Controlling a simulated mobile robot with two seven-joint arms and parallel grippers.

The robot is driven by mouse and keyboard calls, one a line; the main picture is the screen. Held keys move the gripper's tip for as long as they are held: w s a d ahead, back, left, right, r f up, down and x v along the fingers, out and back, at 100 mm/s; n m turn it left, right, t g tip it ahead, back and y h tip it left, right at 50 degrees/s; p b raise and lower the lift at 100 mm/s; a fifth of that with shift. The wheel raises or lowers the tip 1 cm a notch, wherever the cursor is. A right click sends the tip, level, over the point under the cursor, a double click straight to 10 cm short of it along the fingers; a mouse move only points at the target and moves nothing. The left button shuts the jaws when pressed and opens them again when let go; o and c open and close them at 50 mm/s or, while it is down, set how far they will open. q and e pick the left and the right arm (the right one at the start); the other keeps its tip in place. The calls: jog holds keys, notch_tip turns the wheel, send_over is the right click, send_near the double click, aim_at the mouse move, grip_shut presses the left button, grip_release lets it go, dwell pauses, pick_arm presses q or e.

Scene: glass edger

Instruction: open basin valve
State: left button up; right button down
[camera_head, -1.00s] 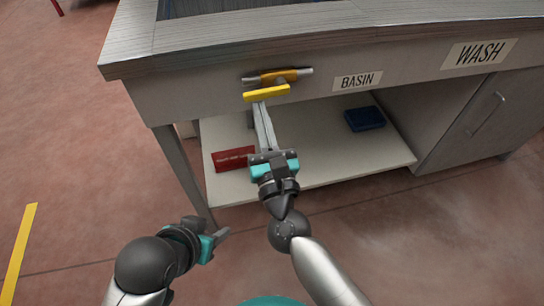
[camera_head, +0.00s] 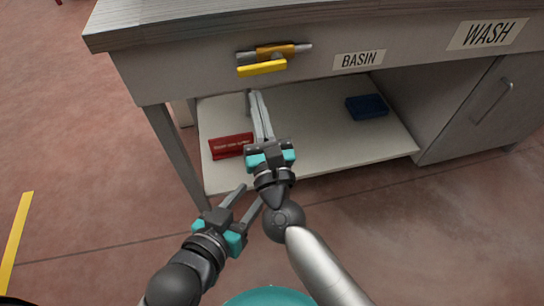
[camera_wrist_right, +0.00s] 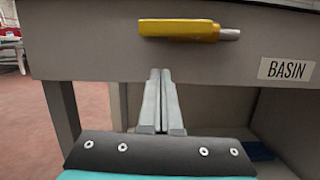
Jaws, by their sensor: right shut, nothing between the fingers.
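The basin valve (camera_head: 275,51) sits on the bench's front panel, left of the BASIN label (camera_head: 359,59). Its yellow lever (camera_head: 262,69) lies roughly parallel to the short pipe; the lever also shows in the right wrist view (camera_wrist_right: 178,30). My right gripper (camera_head: 257,94) is shut and empty, its fingertips below the lever with a visible gap. In the wrist view its closed fingers (camera_wrist_right: 160,74) point up toward the lever without touching it. My left gripper (camera_head: 253,193) is open and empty, lower and nearer to me, in front of the shelf edge.
Under the bench, a shelf (camera_head: 320,140) holds a red box (camera_head: 230,146) at left and a dark blue box (camera_head: 367,106) at right. A bench leg (camera_head: 175,155) stands at left. A cabinet (camera_head: 475,115) is at right, under the WASH label (camera_head: 487,34). Floor in front is clear.

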pick_arm(q)
jog(key=shift+a+f+g+p, duration=0.15)
jog(key=shift+a+g+p, duration=0.05)
jog(key=shift+g+p, duration=0.1)
pick_arm(e)
jog(key=v, duration=1)
jog(key=shift+d+f, duration=0.15)
